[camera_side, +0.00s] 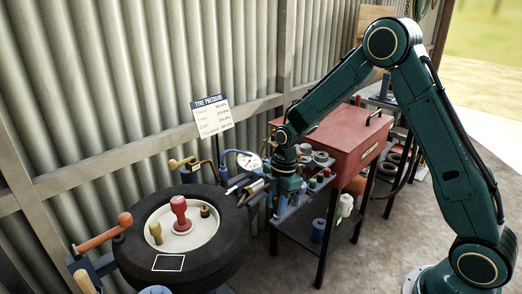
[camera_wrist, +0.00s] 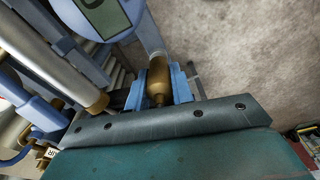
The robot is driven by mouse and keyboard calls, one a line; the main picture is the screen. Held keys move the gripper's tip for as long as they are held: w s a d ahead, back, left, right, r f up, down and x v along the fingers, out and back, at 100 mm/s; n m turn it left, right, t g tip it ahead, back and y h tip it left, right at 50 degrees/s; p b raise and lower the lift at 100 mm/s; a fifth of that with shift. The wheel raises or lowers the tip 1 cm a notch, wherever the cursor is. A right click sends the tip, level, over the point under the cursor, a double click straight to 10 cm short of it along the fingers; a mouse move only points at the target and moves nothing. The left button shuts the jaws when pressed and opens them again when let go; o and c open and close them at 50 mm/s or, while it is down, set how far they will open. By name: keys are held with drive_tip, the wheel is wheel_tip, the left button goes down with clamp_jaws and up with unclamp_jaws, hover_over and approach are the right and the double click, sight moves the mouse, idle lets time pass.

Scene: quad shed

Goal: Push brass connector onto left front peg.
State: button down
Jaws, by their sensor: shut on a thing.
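In the wrist view, the brass connector (camera_wrist: 158,78) sits between the two blue fingers of my gripper (camera_wrist: 160,88), which is shut on it. In the side view my gripper (camera_side: 281,205) points down at the right of the tyre, in front of the red cabinet; the connector is too small to make out there. The left front peg cannot be told apart surely. Several tools with metal shafts (camera_side: 240,183) lie between the tyre and my gripper. A silver cylinder with a brass end (camera_wrist: 93,100) lies left of the connector in the wrist view, apart from it.
A black tyre (camera_side: 225,258) bears a pale disc with a red knob (camera_side: 181,212) and brass-coloured pieces. A red cabinet (camera_side: 335,140) stands close behind my gripper. A blue-rimmed gauge (camera_wrist: 103,18) is near the fingers. Bare concrete floor (camera_side: 385,255) lies to the right.

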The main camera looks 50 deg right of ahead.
drive_tip(key=shift+f, duration=0.55)
drive_tip(key=c, duration=1.5)
unclamp_jaws()
drive_tip(key=shift+s+d+r, duration=0.1)
drive_tip(key=shift+d+r, duration=0.1)
drive_tip(key=shift+r, duration=1.55)
drive_tip(key=shift+d+r, duration=0.25)
drive_tip(key=shift+r, duration=1.45)
drive_tip(key=shift+s+d+r, duration=0.1)
drive_tip(key=shift+d+r, duration=0.1)
drive_tip(key=shift+r, duration=1.85)
